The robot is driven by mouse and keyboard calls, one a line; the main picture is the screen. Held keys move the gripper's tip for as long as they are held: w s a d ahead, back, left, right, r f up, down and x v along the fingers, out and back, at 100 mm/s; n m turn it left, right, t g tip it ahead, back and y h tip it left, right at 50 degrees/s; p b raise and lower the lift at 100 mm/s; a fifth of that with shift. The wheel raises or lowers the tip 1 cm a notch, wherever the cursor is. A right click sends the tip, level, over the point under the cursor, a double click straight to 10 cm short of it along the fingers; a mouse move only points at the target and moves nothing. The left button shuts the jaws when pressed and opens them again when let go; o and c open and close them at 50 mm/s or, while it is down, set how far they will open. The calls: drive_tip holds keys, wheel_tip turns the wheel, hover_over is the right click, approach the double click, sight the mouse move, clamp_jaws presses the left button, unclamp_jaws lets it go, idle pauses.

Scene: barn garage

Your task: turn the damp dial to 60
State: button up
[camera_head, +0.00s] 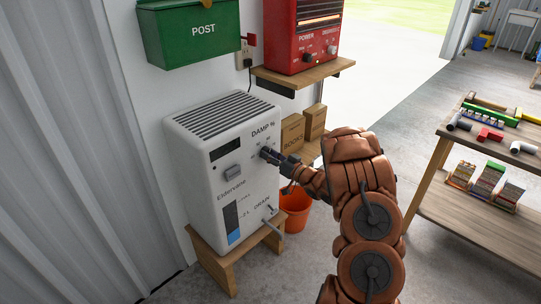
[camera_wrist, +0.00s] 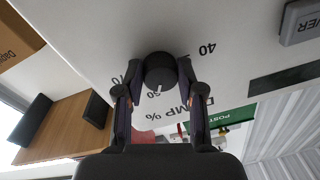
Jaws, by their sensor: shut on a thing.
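The white dehumidifier (camera_head: 212,150) stands on a wooden stool, with the DAMP % label on the upper right of its front. Its black damp dial (camera_wrist: 159,66) shows in the wrist view between my two fingers, which press on it from both sides. My gripper (camera_head: 266,153) is shut on the dial; in the head view the gripper mostly hides it. The number 40 is clear to the right of the dial.
A red heater (camera_head: 306,30) stands on a wooden shelf (camera_head: 300,72) above and right. An orange bucket (camera_head: 296,210) and boxes (camera_head: 292,133) are beside the dehumidifier. A green post box (camera_head: 190,30) hangs above. A wooden bench (camera_head: 480,225) stands at right.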

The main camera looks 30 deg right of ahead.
drive_tip(key=o, duration=1.1)
drive_tip(key=shift+o, duration=0.2)
drive_tip(key=r+v, duration=0.1)
drive_tip(key=v, duration=1.1)
drive_tip(key=shift+f, duration=0.45)
